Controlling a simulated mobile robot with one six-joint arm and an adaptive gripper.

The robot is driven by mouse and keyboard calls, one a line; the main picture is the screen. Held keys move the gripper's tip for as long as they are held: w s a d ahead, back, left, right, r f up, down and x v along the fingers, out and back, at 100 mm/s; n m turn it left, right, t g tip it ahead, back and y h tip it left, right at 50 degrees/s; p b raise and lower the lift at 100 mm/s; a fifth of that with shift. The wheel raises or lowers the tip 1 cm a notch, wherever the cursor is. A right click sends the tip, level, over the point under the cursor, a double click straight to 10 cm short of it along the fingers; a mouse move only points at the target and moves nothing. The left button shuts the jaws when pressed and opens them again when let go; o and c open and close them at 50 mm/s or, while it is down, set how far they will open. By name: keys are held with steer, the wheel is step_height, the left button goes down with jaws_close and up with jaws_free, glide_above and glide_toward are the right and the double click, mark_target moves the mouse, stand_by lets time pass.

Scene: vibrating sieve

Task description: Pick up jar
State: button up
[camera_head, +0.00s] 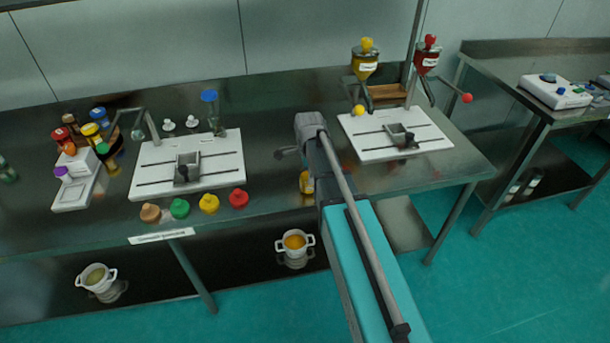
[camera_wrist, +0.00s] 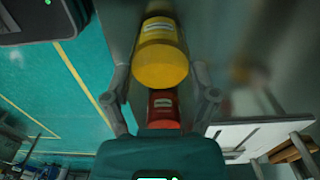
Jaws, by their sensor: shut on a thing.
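A yellow jar (camera_wrist: 160,62) with a pale label is between the two fingers of my gripper (camera_wrist: 160,85) in the wrist view. My gripper is shut on this yellow jar. A red thing (camera_wrist: 163,112) with a white label shows just below it in the wrist view, between the fingers in the picture; I cannot tell whether it touches the yellow jar. In the head view a yellow jar (camera_head: 306,183) shows beside my arm near the front of the steel table. My arm hides most of my gripper there.
The steel table (camera_head: 270,125) bears a white board (camera_head: 215,150) on the left and another (camera_head: 430,135) on the right. Several coloured caps line the front edge. Yellow (camera_head: 365,68) and red (camera_head: 427,60) funnels stand behind the right board. White pots (camera_head: 295,242) sit on the lower shelf.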

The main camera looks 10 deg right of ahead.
steer(key=shift+r+p, duration=1.2)
steer(key=shift+r, duration=0.1)
steer(key=s+d+r+p, duration=0.2)
steer(key=s+r+p, duration=0.8)
steer(key=s, duration=0.4)
steer(key=shift+r, duration=0.1)
